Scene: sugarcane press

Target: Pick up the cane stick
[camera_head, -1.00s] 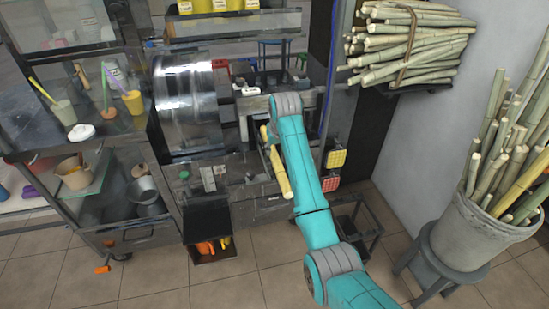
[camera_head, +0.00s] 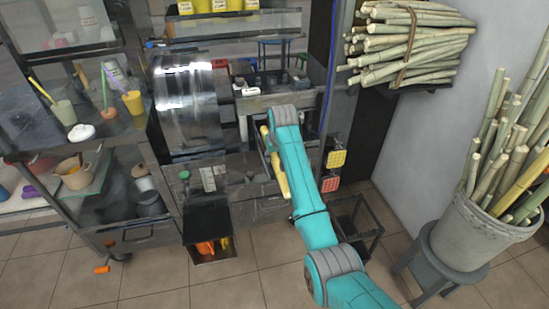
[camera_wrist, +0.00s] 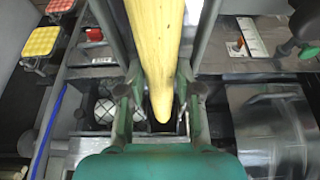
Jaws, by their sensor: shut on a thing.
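A yellow cane stick (camera_head: 279,172) shows in the head view in front of the press, just left of my teal arm. It is tilted, with its lower end toward the camera. In the wrist view the cane stick (camera_wrist: 158,55) runs from the top edge down between the fingers of my gripper (camera_wrist: 158,100). The fingers are shut on it, one on each side. In the head view my gripper is mostly hidden behind my arm.
The press with its shiny metal drum (camera_head: 187,105) stands behind and left of the stick. A bundle of canes (camera_head: 410,45) lies on a shelf at the upper right. A bucket (camera_head: 470,235) of canes stands on a stool at the right.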

